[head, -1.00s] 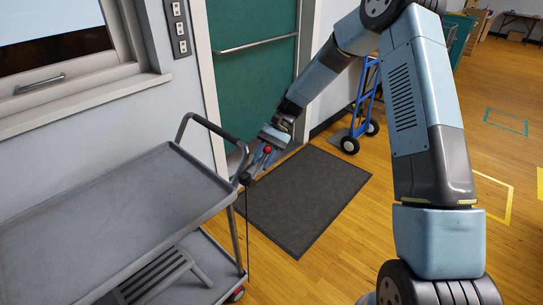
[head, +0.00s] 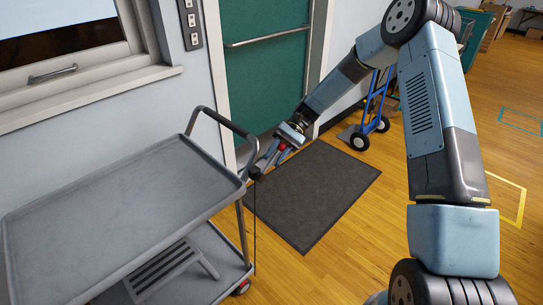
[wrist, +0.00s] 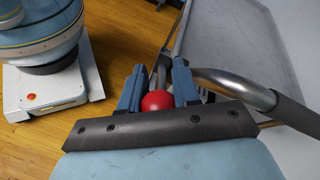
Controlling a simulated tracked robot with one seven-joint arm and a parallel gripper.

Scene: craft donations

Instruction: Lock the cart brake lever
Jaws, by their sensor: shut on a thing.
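The grey cart (head: 110,205) stands at the left in the head view, its tubular push handle (head: 228,128) at its right end. The brake lever's red knob (head: 282,147) shows beside that end, close to the handle's foot. My gripper (head: 271,156) is at the knob, its blue fingers pointing towards the cart. In the wrist view, the red knob (wrist: 157,101) sits between the two blue fingers of my gripper (wrist: 157,86), which is shut on it. The lever's shaft below the knob is mostly hidden by the fingers.
A dark mat (head: 312,195) lies on the wooden floor right of the cart. A blue hand truck (head: 373,125) stands behind it, near the green door (head: 265,85). The wall and window sill (head: 90,97) run close behind the cart. Open floor lies at the right.

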